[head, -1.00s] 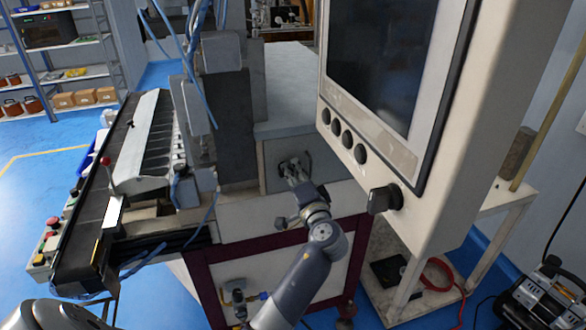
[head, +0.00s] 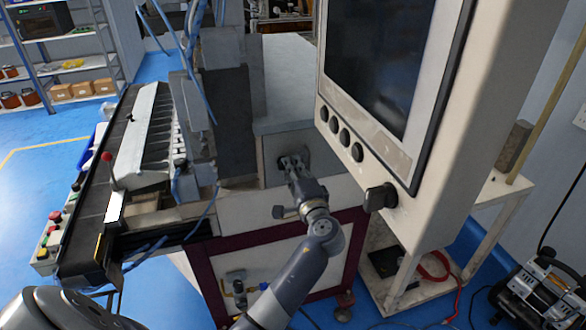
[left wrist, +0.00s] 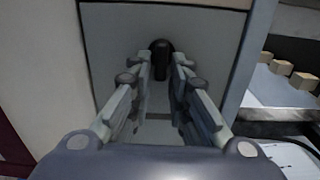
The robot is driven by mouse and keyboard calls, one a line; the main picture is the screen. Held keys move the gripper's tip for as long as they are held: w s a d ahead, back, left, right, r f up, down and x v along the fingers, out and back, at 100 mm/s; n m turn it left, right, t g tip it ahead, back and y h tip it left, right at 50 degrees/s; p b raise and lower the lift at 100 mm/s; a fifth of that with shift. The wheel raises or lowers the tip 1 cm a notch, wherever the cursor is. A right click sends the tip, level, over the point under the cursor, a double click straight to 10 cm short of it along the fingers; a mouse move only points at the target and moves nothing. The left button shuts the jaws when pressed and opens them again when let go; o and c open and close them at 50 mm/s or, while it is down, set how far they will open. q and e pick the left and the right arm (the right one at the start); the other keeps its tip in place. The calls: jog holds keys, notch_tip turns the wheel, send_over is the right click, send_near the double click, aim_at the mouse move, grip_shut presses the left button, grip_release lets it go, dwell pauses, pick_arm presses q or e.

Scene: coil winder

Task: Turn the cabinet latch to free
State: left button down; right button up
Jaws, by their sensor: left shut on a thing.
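The cabinet latch (left wrist: 161,58) is a small dark knob on the grey front panel of the machine cabinet. In the left wrist view it stands upright between the fingertips, its lower part hidden or merging with shadow. My left gripper (left wrist: 162,74) is shut on it, a finger on each side. In the head view my left gripper (head: 291,163) reaches the panel (head: 273,171) below the grey cabinet top, and its fingers hide most of the latch. How far the latch is turned cannot be told. My right gripper is not in view.
A large screen panel (head: 388,60) with black knobs hangs close to the right of my left arm. A winding machine bed (head: 95,225) with blue hoses stands at left. A white side table (head: 495,200) and a compressor (head: 545,298) are at right.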

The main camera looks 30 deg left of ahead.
pick_arm(q)
jog(key=c, duration=1.7)
grip_release()
jog(key=v, duration=1.2)
